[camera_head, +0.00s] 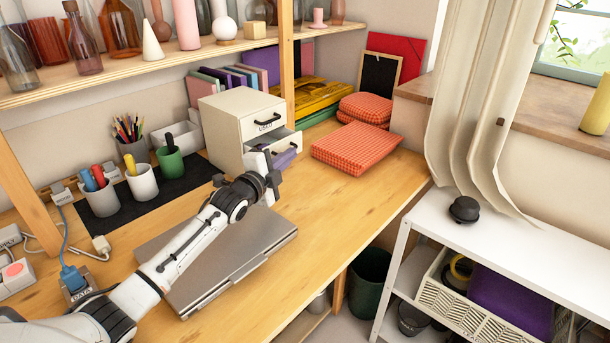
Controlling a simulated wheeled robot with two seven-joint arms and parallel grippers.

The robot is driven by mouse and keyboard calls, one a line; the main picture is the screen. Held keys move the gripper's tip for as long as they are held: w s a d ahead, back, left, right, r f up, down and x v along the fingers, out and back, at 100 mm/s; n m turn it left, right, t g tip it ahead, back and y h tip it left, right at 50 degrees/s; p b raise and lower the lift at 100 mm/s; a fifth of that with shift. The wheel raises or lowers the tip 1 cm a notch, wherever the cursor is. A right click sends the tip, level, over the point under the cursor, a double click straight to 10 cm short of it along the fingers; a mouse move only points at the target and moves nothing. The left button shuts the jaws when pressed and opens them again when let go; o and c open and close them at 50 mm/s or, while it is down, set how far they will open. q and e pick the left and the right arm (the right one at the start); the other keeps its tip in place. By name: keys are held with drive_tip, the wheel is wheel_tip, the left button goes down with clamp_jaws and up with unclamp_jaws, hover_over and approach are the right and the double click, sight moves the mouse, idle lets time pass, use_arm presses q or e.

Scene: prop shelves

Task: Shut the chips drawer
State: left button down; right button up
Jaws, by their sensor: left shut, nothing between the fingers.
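A small cream drawer cabinet (221,130) stands on the wooden desk. Its upper drawer (265,124) is closed and has a dark handle and a label that seems to start with "US". The lower drawer (291,137) is pulled out, with something purple (283,159) showing at it. Its label is hidden, so I cannot read whether it says chips. My left gripper (261,160) is shut and empty, right in front of the lower drawer. It covers part of the drawer front, and I cannot tell whether it touches it. My right gripper is out of view.
A closed laptop (240,252) lies under my left arm. Pen cups (143,182) stand on a black mat to the left. Red checkered cloths (355,147) lie right of the cabinet. A shelf post (287,60) rises behind it. Desk in front of the cloths is clear.

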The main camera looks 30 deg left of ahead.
sight(271, 146)
use_arm(q)
drive_tip(key=a, duration=0.2)
drive_tip(key=a+b, duration=0.1)
drive_tip(key=a, duration=0.1)
drive_tip(key=w+a, duration=0.1)
drive_tip(key=a, duration=0.1)
drive_tip(key=shift+a+b, duration=0.15)
drive_tip(key=shift+b, duration=0.2)
drive_tip(key=shift+a+r, duration=0.1)
drive_tip(key=shift+a, duration=0.2)
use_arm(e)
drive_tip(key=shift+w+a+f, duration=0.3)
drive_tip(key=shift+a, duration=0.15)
use_arm(q)
drive_tip(key=shift+a, duration=0.1)
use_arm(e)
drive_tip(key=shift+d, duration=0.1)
